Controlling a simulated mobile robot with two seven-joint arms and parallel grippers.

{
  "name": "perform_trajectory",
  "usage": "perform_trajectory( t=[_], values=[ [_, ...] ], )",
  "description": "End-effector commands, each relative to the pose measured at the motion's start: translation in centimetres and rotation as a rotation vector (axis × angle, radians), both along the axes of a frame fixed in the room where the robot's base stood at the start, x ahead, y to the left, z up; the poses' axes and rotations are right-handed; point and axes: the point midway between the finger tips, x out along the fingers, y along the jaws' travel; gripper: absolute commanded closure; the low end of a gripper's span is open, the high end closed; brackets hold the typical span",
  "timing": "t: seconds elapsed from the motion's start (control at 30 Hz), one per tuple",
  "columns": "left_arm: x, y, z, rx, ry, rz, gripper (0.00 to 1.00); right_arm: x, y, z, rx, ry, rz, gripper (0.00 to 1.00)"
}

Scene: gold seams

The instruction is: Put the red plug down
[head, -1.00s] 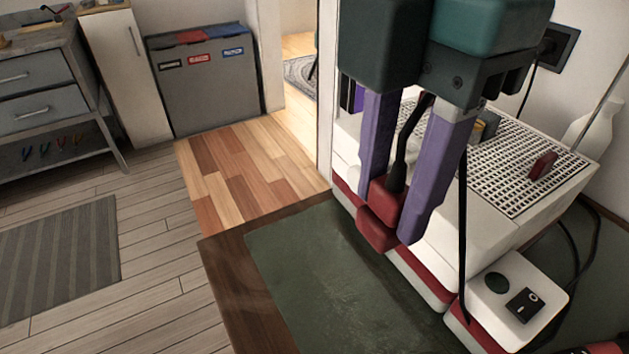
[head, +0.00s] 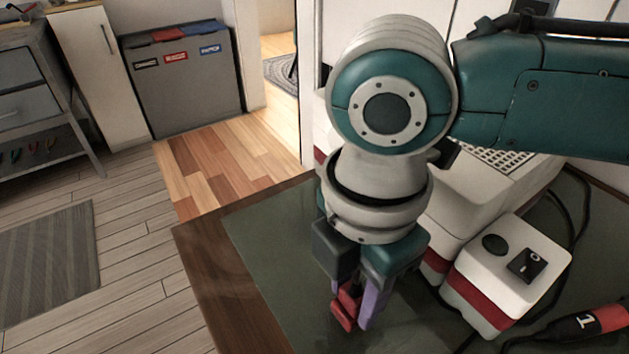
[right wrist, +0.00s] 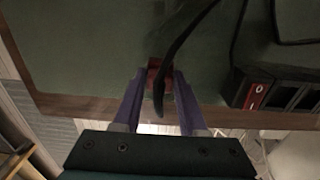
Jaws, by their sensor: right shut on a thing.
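The red plug (head: 347,305) is between the purple fingers of my right gripper (head: 357,309). My right gripper is shut on it and points down over the dark green mat (head: 270,235) on the table. In the right wrist view the plug (right wrist: 158,66) sits at the fingertips, with its black cable (right wrist: 178,45) curving across it. I cannot tell whether the plug touches the mat. My left gripper is not in view.
A white and red box with a switch (head: 510,260) stands right of my gripper, in front of a larger white machine (head: 490,195). Black cables run nearby. The mat's left part is clear.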

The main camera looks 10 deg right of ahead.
Motion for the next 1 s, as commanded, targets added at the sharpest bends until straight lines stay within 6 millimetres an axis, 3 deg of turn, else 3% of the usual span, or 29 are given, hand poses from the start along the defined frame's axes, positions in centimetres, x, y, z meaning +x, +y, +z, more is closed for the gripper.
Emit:
perform_trajectory(
  t=[0.7, 0.73, 1.0],
  values=[
    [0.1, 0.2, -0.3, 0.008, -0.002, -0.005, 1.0, 0.0, 0.0, -1.2, 0.0, -0.001, 0.0, 1.0],
    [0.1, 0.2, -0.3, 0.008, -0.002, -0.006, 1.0, 0.0, 0.0, -1.2, 0.0, -0.001, 0.0, 0.58],
    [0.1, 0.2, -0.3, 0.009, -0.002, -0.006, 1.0, 0.0, 0.0, -1.2, 0.0, -0.001, 0.0, 0.29]
  ],
)
